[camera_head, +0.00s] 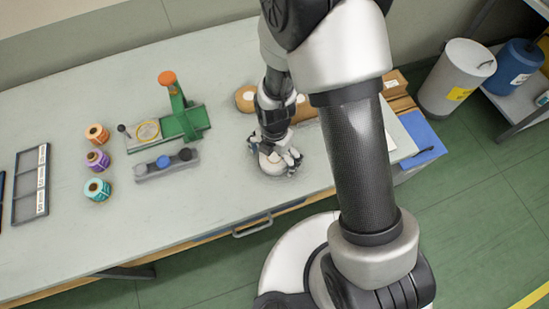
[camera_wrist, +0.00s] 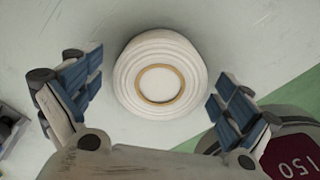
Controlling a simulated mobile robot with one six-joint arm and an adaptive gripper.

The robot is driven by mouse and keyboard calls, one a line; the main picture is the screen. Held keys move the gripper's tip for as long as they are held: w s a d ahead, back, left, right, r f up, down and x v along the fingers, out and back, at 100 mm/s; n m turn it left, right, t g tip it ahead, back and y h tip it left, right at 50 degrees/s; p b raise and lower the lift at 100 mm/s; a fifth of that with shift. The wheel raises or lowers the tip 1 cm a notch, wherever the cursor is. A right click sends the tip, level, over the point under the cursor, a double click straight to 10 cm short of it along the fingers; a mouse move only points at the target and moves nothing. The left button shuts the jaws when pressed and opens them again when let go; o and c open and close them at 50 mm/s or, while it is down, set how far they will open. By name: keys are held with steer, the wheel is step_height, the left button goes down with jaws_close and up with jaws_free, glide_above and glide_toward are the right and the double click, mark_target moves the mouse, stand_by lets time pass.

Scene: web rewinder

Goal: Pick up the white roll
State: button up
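The white roll (camera_wrist: 160,74) stands end-up on the pale table in the wrist view, with a tan core ring on its top. My gripper (camera_wrist: 158,100) is open, with one blue-padded finger on each side of the roll and visible gaps between them. In the head view my gripper (camera_head: 279,163) is low over the table near its front edge. It hides most of the white roll there.
A green rewinder with an orange knob (camera_head: 178,105) and a grey block with buttons (camera_head: 166,163) stand to the left. Orange (camera_head: 97,134), purple (camera_head: 97,160) and teal (camera_head: 97,189) rolls stand farther left. Brown rolls (camera_head: 304,108) lie behind my gripper.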

mark_target(274, 156)
steer(key=c, duration=1.2)
steer(key=shift+o, duration=0.2)
steer(key=shift+r, duration=0.1)
step_height(274, 156, up, 20)
steer(key=p, duration=0.7)
steer(key=w+d+m, duration=0.2)
steer(key=d+m, duration=0.1)
steer(key=m, duration=0.6)
steer(key=w+d+f+m, duration=0.1)
steer(key=d+m, duration=0.3)
steer(key=m, duration=0.5)
steer(key=w+d+m, duration=0.3)
steer(key=m, duration=0.7)
steer(key=shift+d+f+b, duration=0.2)
steer(key=shift+d+b, duration=0.2)
